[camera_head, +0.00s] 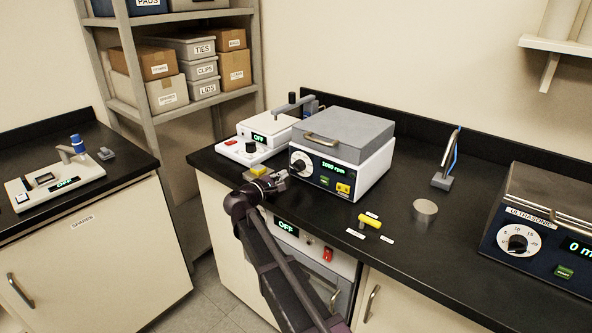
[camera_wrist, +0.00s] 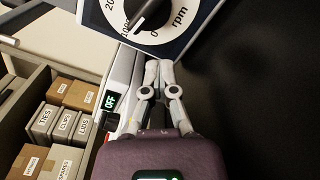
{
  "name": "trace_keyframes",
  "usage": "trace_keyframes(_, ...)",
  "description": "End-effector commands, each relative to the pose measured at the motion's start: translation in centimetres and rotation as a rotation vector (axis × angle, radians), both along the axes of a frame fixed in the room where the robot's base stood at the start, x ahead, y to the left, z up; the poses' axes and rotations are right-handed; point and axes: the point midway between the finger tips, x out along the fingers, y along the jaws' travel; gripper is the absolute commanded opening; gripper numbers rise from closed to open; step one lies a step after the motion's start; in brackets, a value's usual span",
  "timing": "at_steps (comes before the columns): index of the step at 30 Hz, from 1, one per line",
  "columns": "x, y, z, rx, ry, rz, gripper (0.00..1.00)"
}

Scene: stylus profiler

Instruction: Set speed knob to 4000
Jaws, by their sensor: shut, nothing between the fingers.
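The speed knob (camera_head: 300,162) is a dark knob on a white dial, on the blue front panel of a white benchtop device (camera_head: 368,168) with a grey lid. The panel's green display (camera_head: 322,140) seems to read 1000 rpm. In the wrist view the knob (camera_wrist: 146,12) is at the top edge, partly cut off, with "rpm" and some scale numbers around it. My gripper (camera_head: 284,177) is just in front of and slightly below-left of the knob. In the wrist view my gripper (camera_wrist: 158,75) has its fingers together, empty, pointing toward the dial and seemingly apart from the knob.
A white instrument (camera_head: 262,128) showing OFF stands left of the device. A yellow-handled item (camera_head: 370,221) and small labels lie on the black counter to the right, near a metal cylinder (camera_head: 425,208). An ultrasonic unit (camera_head: 540,235) stands far right.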

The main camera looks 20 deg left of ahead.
Motion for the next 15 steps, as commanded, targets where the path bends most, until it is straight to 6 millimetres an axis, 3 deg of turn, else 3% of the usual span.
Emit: trace_keyframes(15,0.4,0.8,1.9,0.341,-0.144,0.001,0.0)
